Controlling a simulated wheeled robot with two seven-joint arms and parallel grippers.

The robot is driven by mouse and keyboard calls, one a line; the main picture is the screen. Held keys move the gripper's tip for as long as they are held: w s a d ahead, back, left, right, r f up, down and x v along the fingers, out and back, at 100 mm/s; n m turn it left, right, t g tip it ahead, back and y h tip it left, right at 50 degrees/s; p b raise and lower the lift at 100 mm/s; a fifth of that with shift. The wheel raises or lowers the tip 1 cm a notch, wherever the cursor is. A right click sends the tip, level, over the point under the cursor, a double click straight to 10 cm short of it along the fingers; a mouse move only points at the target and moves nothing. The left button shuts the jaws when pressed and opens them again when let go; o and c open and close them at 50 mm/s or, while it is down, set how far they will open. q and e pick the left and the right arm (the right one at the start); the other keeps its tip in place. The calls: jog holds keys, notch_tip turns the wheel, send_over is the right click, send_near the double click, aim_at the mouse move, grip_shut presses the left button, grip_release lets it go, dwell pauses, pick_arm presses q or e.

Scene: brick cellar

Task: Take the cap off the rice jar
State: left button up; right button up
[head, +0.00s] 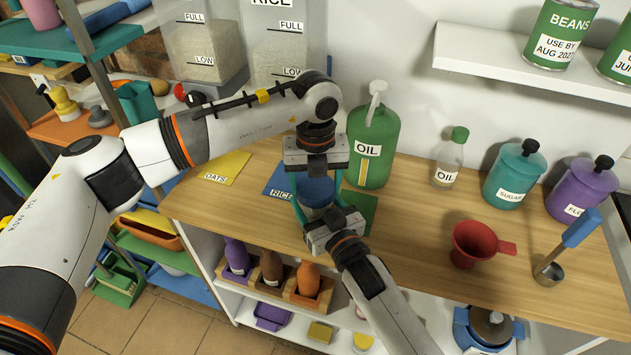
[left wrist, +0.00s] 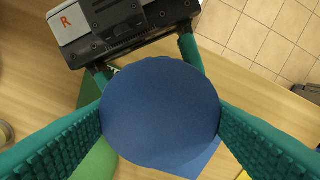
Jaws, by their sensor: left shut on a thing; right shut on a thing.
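The rice jar (head: 314,213) stands at the front of the wooden counter, near the blue RICE mat (head: 279,182). Its blue cap (head: 317,190) is on top, and from above it hides the jar in the left wrist view (left wrist: 160,112). My left gripper (head: 319,188) comes down from above, with its teal fingers shut on opposite sides of the cap. My right gripper (head: 322,212) comes from the front, lower down, and is shut on the jar body. Its contact is mostly hidden. I cannot tell whether the cap is loosened.
A green oil can (head: 373,145) stands close behind my grippers, right of them. An oil bottle (head: 450,158), a teal canister (head: 513,176), a red funnel (head: 470,245) and a measuring scoop (head: 549,272) are farther right. The yellow OATS mat (head: 228,167) lies bare at left.

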aim_at(316, 185)
pick_arm(q)
jog(key=shift+r, duration=0.15)
pick_arm(e)
jog(key=shift+f, duration=0.15)
pick_arm(q)
jog(key=shift+r, duration=0.95)
jog(key=shift+r, duration=2)
pick_arm(e)
jog(key=o, duration=2)
jog(key=shift+c, duration=0.2)
